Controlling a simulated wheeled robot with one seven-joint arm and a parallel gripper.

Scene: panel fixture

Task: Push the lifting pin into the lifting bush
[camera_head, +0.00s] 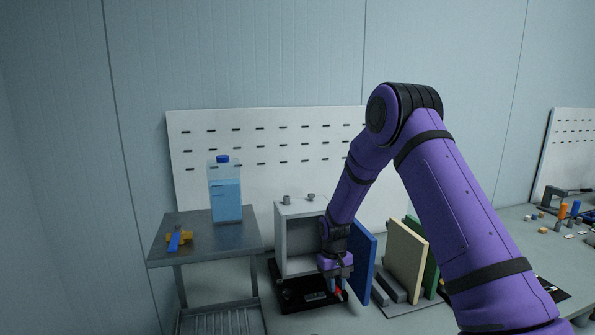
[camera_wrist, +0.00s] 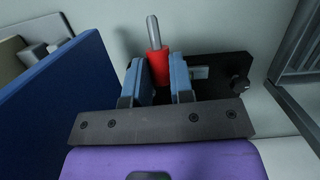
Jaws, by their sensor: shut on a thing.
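The lifting pin (camera_wrist: 157,62) has a red body and a bare grey metal shaft. In the wrist view its red part sits between the two blue-padded fingers of my gripper (camera_wrist: 163,78), and the shaft points away from the jaws. In the head view my gripper (camera_head: 337,283) is low in front of the grey box fixture, with a bit of red pin (camera_head: 338,294) showing at its fingertips. The jaws are shut on the pin. I cannot make out the lifting bush in either view.
A black base plate (camera_head: 290,297) with a knob lies beside my gripper. A blue panel (camera_head: 362,268) stands close on its right. Cream (camera_head: 405,258) and green panels stand farther right. The grey box (camera_head: 281,240) is behind. A metal side table (camera_head: 205,240) holds a bottle.

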